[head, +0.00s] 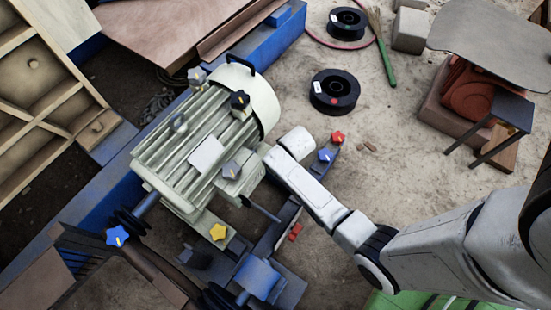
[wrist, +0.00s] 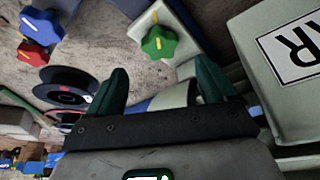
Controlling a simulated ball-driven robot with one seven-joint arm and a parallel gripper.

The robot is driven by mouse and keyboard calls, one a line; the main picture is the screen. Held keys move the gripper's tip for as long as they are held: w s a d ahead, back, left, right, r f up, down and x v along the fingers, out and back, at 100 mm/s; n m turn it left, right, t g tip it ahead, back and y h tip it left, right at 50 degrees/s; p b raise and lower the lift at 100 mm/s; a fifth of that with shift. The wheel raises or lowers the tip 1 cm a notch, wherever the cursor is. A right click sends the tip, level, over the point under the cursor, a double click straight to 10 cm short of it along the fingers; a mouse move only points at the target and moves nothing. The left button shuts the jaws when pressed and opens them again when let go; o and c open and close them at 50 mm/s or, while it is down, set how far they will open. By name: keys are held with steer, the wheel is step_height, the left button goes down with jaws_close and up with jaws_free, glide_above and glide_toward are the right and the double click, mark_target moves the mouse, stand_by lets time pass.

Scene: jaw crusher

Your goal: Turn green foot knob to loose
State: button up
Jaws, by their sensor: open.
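The green foot knob (wrist: 158,43), star-shaped with a yellow mark, sits on a pale foot plate at the top middle of the wrist view. I cannot make it out in the head view. My gripper (wrist: 163,78) is open and empty, its two dark green fingers pointing toward the knob's side. The knob lies beyond the fingertips, between them sideways and apart from both. The pale ribbed motor (head: 205,145) stands at the centre left of the head view; my arm reaches to its right side. The gripper's jaws are hidden there.
A blue knob (wrist: 41,26) and a red knob (wrist: 33,53) stand left of the green one. The motor's terminal box (wrist: 285,60) is close on the right. A yellow knob (head: 218,231) is at the near foot. Black spools (head: 334,92) lie on the sandy floor.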

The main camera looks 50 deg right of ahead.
steer(key=b+x, duration=0.4)
steer(key=x, duration=0.4)
steer(key=shift+c, duration=0.4)
steer(key=c, duration=1)
